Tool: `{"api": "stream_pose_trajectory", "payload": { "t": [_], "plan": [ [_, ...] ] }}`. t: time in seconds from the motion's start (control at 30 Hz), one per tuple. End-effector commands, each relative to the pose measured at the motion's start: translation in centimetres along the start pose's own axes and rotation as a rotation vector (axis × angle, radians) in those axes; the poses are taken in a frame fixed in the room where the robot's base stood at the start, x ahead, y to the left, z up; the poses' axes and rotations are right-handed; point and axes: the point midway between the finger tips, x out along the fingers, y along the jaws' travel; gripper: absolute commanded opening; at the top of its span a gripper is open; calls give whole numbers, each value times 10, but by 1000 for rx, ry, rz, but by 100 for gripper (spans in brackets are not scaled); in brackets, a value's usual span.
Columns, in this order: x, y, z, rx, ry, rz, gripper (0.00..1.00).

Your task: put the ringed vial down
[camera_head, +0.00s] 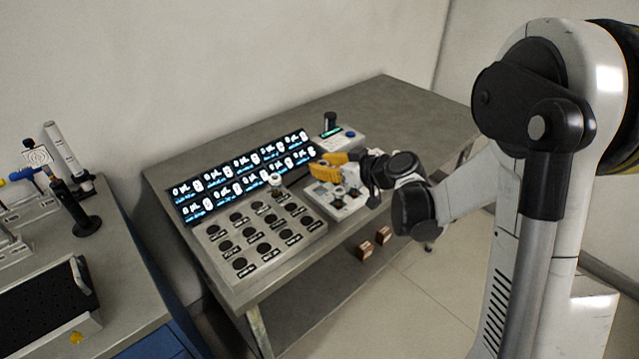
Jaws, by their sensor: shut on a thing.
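A small vial (276,181) with a pale cap shows above the back right of the grey rack plate (213,236), in front of the lit display panel. My gripper (286,183) has yellow finger links and dark tips, and it reaches in from the right. It is shut on the vial. The tips are hard to make out against the dark display. I cannot see a ring on the vial, and I cannot tell whether its base touches the plate. The plate has rows of round dark wells with small labels, and the wells near the vial are partly hidden.
The display panel (243,173) stands along the back of the rack plate. A white instrument (341,203) lies under my gripper, and a device with a dark cylinder (330,121) stands behind. The grey bench (375,100) is clear at the back right. A second bench with pipettes (65,150) is at left.

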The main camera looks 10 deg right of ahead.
Motion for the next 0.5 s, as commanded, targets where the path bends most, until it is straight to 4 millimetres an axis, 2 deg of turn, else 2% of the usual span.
{"api": "stream_pose_trajectory", "payload": {
  "t": [0.17, 0.4, 0.5],
  "plan": [
    [9, -4, 6, 0, 0, -1, 0],
    [23, -4, 39, 0, 0, 0, 0],
    [23, -4, 39, 0, 0, 0, 0]
  ]
}}
